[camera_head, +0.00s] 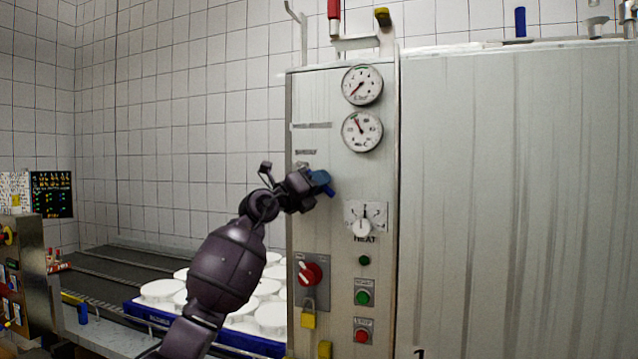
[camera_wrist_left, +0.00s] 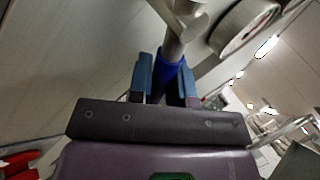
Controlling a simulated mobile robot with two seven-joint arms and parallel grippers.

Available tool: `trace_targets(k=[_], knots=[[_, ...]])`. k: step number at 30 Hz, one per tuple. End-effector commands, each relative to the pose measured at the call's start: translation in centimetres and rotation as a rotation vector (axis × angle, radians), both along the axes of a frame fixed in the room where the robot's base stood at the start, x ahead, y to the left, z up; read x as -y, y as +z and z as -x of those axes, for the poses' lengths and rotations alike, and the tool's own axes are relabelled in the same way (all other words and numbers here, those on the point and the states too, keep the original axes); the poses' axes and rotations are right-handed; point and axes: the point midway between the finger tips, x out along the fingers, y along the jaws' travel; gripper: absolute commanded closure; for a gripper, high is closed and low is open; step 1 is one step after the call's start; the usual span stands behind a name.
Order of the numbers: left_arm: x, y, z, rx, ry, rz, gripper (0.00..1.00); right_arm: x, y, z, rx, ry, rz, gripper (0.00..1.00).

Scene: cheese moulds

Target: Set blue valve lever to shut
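The blue valve lever (camera_wrist_left: 170,72) shows in the left wrist view as a blue sleeve on a grey stem, between the two blue-grey fingers of my left gripper (camera_wrist_left: 167,88). The fingers lie close on both sides of it and look shut on it. In the head view my left gripper (camera_head: 318,181) is at the front of the grey steel cabinet (camera_head: 335,225), left of the heat dial. A darker blue bit of the lever (camera_head: 330,191) shows just below the fingertips. The gripper hides most of the lever and its valve body. My right gripper is out of view.
Two gauges (camera_head: 362,108) sit above, and the heat dial (camera_head: 365,218) is to the right. Below are a red rotary switch (camera_head: 309,273), a yellow padlock (camera_head: 308,319) and push buttons (camera_head: 362,297). White moulds (camera_head: 162,290) fill a blue tray (camera_head: 262,345) behind my arm.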

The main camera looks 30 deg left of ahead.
Motion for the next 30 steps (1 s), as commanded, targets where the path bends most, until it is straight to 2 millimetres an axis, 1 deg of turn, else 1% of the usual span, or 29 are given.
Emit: trace_targets(k=[1, 2, 11, 17, 23, 30], knots=[[0.0, 0.0, 0.0, 0.0, 0.0, 0.0, 0.97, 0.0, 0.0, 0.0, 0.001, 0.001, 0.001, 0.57], [0.0, 0.0, 0.0, 0.0, 0.0, 0.0, 1.0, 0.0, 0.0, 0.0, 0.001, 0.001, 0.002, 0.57], [-0.1, 0.0, 0.0, -0.003, 0.0, -0.006, 1.0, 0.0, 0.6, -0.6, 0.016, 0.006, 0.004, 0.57], [-0.4, -0.2, 0.1, -0.016, 0.002, -0.06, 1.0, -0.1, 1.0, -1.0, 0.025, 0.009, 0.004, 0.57], [-1.0, -0.7, 0.2, -0.046, 0.003, -0.185, 1.0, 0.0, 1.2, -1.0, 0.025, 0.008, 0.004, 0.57], [-2.1, -1.5, 0.5, -0.098, 0.004, -0.395, 1.0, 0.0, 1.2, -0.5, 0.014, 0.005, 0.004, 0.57]])
